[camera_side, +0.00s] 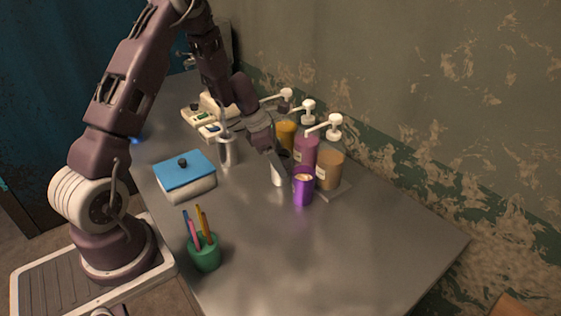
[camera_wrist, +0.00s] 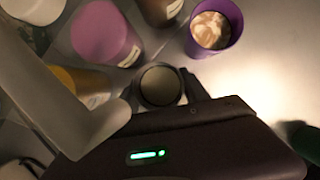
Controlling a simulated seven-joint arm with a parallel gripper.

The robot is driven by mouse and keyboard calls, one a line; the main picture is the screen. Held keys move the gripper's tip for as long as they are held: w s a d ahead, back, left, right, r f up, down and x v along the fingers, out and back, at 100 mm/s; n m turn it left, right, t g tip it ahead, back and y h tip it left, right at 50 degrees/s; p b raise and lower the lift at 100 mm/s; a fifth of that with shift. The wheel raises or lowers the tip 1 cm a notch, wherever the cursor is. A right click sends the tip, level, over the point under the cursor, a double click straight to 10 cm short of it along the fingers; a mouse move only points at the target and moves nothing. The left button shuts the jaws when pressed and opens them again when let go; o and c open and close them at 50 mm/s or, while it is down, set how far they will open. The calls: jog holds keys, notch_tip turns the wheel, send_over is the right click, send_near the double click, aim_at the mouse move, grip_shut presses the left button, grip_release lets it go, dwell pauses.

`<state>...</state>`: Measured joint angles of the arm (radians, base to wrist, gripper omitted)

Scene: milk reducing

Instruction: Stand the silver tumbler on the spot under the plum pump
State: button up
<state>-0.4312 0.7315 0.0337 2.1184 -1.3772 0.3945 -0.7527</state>
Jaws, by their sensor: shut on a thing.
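My gripper (camera_side: 274,155) points down beside the pump bottles and is shut on the silver tumbler (camera_side: 279,174). In the wrist view the tumbler's round dark mouth (camera_wrist: 160,86) sits between the fingers, and it looks upright. I cannot tell whether its base touches the table. The plum pump bottle (camera_side: 306,150), with a white pump head (camera_side: 308,105), stands behind the tumbler; its plum body also shows in the wrist view (camera_wrist: 106,35). The spot under its spout is not clearly visible.
A purple cup (camera_side: 303,189) with pale contents stands close to the tumbler's right. Amber (camera_side: 286,132) and tan (camera_side: 329,170) pump bottles flank the plum one. A metal canister (camera_side: 228,152), blue-lidded box (camera_side: 187,178) and green pen cup (camera_side: 204,253) stand left. The front right table is clear.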

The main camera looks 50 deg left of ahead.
jog(key=o, duration=1.6)
jog(key=shift+f, duration=0.1)
jog(key=v, duration=1.2)
jog(key=shift+r, duration=0.25)
jog(key=s+d+r+m, duration=0.6)
jog(key=d+r+m, duration=0.25)
jog(key=d, duration=0.25)
jog(key=s+d+r+m+y, duration=0.1)
jog(key=s+d+m, duration=0.1)
jog(key=s+m, duration=0.4)
jog(key=s+d+r+m+t+y, duration=0.1)
jog(key=s+d+m, duration=0.1)
jog(key=s+m, duration=0.4)
jog(key=s+d+r+m, duration=0.1)
jog(key=s+d+m, duration=0.2)
jog(key=s+m, duration=0.3)
jog(key=shift+r+m+t+y, duration=0.15)
jog(key=shift+r+m+y, duration=0.05)
jog(key=shift+m, duration=0.45)
jog(key=shift+r+m+t+y, duration=0.15)
jog(key=shift+r+m+y, duration=0.05)
jog(key=shift+m, duration=0.4)
